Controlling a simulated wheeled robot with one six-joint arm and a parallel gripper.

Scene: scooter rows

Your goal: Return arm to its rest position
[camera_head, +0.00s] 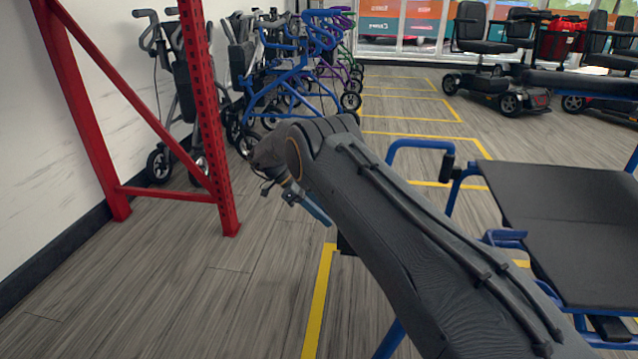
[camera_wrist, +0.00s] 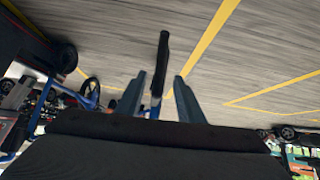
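My arm (camera_head: 400,220) stretches from the lower right of the head view toward the middle, its wrist bent downward. My gripper (camera_head: 312,205) hangs at its far end, partly hidden by the wrist. In the wrist view my gripper (camera_wrist: 160,98) has its two grey fingers well apart. A dark bar (camera_wrist: 163,60) with blue below it shows between the fingers in that picture, with gaps on both sides. I cannot tell how far it is from them. Nothing appears clamped.
A blue-framed piece with a dark flat top (camera_head: 570,215) stands close at my arm's right. A red upright frame (camera_head: 212,120) is at the left. Several walkers (camera_head: 290,75) line the wall; scooters (camera_head: 495,85) stand at the back right. Floor between is clear, with yellow lines.

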